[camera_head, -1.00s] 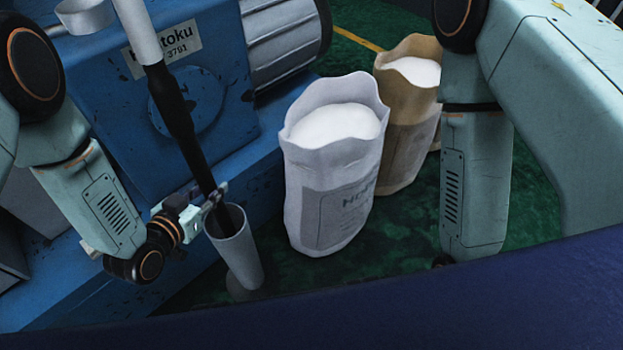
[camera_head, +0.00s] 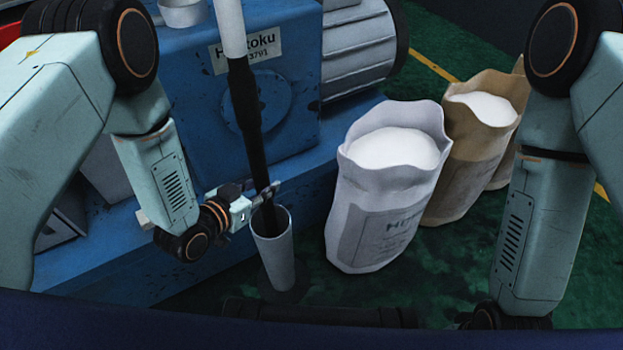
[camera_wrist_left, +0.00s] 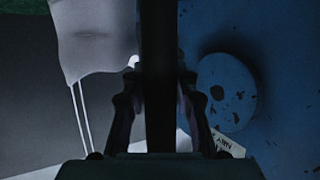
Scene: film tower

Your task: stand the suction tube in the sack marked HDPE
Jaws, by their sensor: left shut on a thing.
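The suction tube, a dark hose (camera_head: 247,105) with a pale upper pipe (camera_head: 230,28), stands tilted slightly. Its lower end goes down into the open mouth of a grey cylinder (camera_head: 275,262) and is hidden there. My left gripper (camera_head: 265,194) is shut on the tube just above the cylinder's rim. In the left wrist view the dark tube (camera_wrist_left: 158,85) passes between both fingers. The white sack marked HDPE (camera_head: 372,218) stands open to the right of the cylinder, filled with white material; its lettering is only partly readable. My right gripper's fingers are hidden.
A blue machine (camera_head: 190,100) with a nameplate (camera_head: 245,49) and its blue base stand behind the left arm. A brown sack (camera_head: 470,160) with white filling stands behind and right of the white one, with another partly hidden. Green floor (camera_head: 425,270) shows around the sacks.

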